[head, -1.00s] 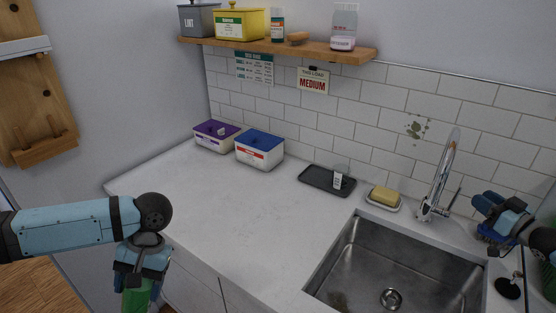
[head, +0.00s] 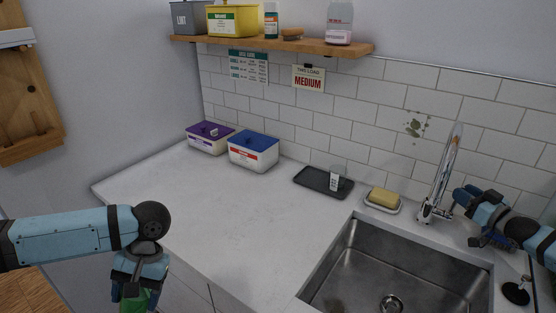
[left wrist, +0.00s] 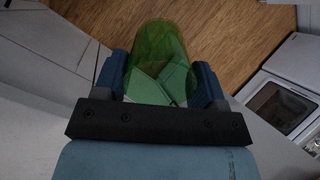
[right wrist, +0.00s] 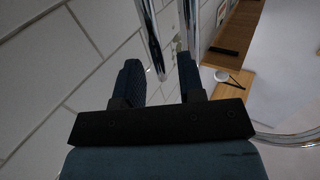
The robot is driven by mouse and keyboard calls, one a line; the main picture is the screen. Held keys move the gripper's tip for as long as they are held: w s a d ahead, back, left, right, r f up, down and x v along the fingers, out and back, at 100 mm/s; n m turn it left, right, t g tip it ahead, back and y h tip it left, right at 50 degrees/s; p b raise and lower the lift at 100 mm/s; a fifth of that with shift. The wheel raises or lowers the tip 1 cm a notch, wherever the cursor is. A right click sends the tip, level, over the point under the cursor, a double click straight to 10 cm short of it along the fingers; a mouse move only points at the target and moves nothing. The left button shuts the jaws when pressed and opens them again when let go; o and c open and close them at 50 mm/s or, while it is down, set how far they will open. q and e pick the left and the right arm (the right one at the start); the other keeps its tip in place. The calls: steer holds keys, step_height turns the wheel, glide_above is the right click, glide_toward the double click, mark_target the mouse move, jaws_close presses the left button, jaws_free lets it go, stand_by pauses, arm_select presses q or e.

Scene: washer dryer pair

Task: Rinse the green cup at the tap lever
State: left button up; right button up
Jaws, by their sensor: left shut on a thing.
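The green cup (head: 138,300) is in my left gripper (head: 139,286), low at the left in front of the counter edge. In the left wrist view the see-through green cup (left wrist: 160,55) sits between the two fingers. The chrome tap (head: 441,175) stands behind the sink (head: 400,268). My right gripper (head: 468,216) is just right of the tap, near its base. The right wrist view shows its fingers (right wrist: 160,80) apart, with chrome bars of the tap (right wrist: 151,38) just beyond them. The lever is mostly hidden by the gripper in the head view.
A soap dish (head: 383,204) with yellow soap and a dark tray (head: 322,183) lie left of the tap. Tubs with purple (head: 209,138) and blue (head: 253,153) lids stand at the back. A shelf (head: 280,44) hangs above. The counter's left part is clear.

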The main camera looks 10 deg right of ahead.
steer(key=shift+x, duration=0.85)
jaws_close()
steer(key=shift+s+a+f+n, duration=0.2)
steer(key=shift+s+a+n, duration=0.1)
steer(key=shift+s+n, duration=0.1)
steer(key=shift+s+a+r+n+t, duration=0.1)
steer(key=shift+r+n+t, duration=0.1)
steer(key=shift+n+t, duration=0.1)
